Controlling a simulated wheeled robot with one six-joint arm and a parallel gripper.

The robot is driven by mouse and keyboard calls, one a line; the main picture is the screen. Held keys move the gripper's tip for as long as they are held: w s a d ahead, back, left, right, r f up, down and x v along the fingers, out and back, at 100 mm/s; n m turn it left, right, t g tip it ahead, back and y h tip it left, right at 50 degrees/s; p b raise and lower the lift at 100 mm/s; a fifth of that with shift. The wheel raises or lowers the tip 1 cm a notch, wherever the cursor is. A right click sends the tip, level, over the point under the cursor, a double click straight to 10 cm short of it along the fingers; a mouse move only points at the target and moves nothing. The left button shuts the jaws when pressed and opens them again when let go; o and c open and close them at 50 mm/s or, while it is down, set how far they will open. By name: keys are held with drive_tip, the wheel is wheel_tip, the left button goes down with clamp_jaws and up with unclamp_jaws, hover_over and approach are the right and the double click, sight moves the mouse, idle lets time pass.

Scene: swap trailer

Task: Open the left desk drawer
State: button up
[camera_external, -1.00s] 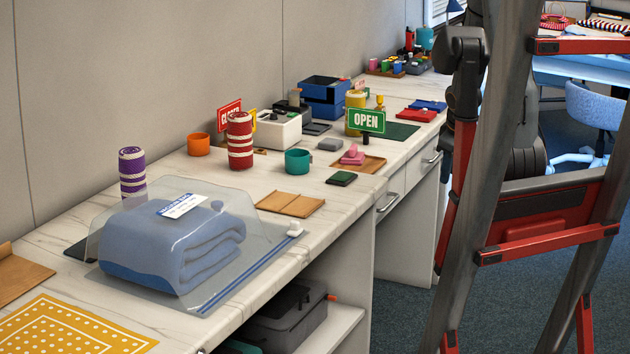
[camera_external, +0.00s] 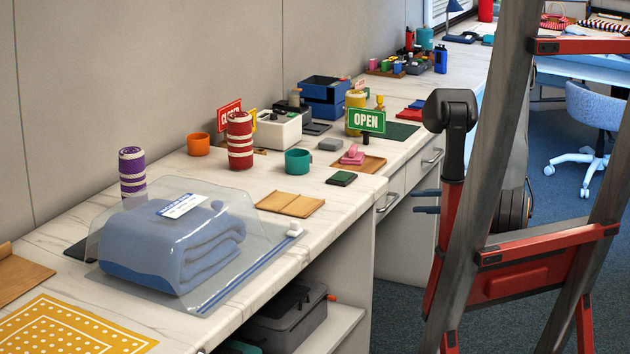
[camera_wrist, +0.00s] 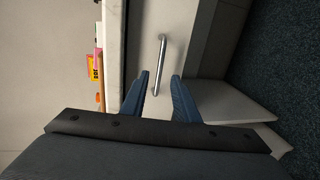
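The left desk drawer (camera_external: 400,187) has a white front and looks shut. Its metal handle (camera_external: 388,204) sits just left of my fingers in the external view. My gripper (camera_external: 414,202) is open, with two blue-grey fingers pointing at the drawer front, a short way from the handle. In the wrist view, my open fingers (camera_wrist: 160,78) stand to either side of the lower part of the silver handle (camera_wrist: 161,60). I see no contact, and the exact depth gap is hard to tell.
A second drawer handle (camera_external: 432,158) lies farther along the desk. The white marbled desktop (camera_external: 340,205) carries mugs, signs, a brown tray and a bagged blue towel (camera_external: 165,245). A dark metal frame (camera_external: 480,190) partly hides my arm. A blue chair (camera_external: 590,125) stands behind at right.

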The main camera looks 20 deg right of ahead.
sight(393, 202)
drive_tip(key=x, duration=0.7)
drive_tip(key=shift+b, duration=0.35)
clamp_jaws()
